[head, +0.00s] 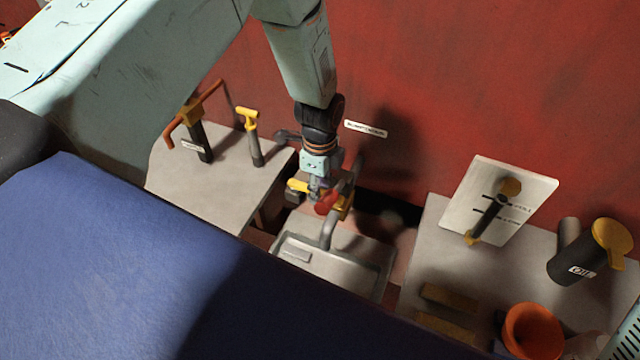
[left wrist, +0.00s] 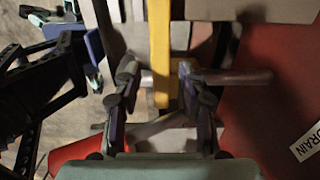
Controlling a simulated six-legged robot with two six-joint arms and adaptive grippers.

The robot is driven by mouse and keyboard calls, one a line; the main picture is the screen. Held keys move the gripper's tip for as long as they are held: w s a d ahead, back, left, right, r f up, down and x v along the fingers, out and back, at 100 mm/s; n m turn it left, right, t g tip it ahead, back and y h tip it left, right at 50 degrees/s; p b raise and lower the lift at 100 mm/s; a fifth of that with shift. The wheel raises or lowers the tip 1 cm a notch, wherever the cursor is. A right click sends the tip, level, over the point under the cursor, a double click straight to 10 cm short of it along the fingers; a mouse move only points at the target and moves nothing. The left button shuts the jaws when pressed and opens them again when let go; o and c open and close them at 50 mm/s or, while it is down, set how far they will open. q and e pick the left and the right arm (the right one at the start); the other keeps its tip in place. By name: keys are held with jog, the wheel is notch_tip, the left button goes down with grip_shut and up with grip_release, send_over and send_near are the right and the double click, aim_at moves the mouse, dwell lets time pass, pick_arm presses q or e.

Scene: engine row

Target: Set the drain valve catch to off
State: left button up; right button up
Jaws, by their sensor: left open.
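The drain valve (head: 328,235) is a grey pipe with yellow and red parts, standing over a metal tank against the red wall. A yellow bar (left wrist: 160,45), which seems to be its catch, runs between the fingers of my left gripper (left wrist: 158,85) in the left wrist view. The gripper is open, with a finger on each side of the bar; contact cannot be told. In the head view my left gripper (head: 325,190) is over the valve and partly hides it.
A left bench (head: 215,205) holds a yellow-topped lever (head: 250,130) and an orange-handled pump (head: 200,140). On the right stand a white lever panel (head: 535,195), an oil can (head: 580,255) and an orange funnel (head: 532,330). The wall is close behind.

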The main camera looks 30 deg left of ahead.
pick_arm(q)
jog(key=shift+d+r, duration=0.1)
jog(key=shift+d, duration=0.2)
jog(key=shift+c, duration=1.4)
jog(key=shift+w, duration=0.15)
jog(key=c, duration=0.3)
jog(key=shift+a, duration=0.15)
grip_shut()
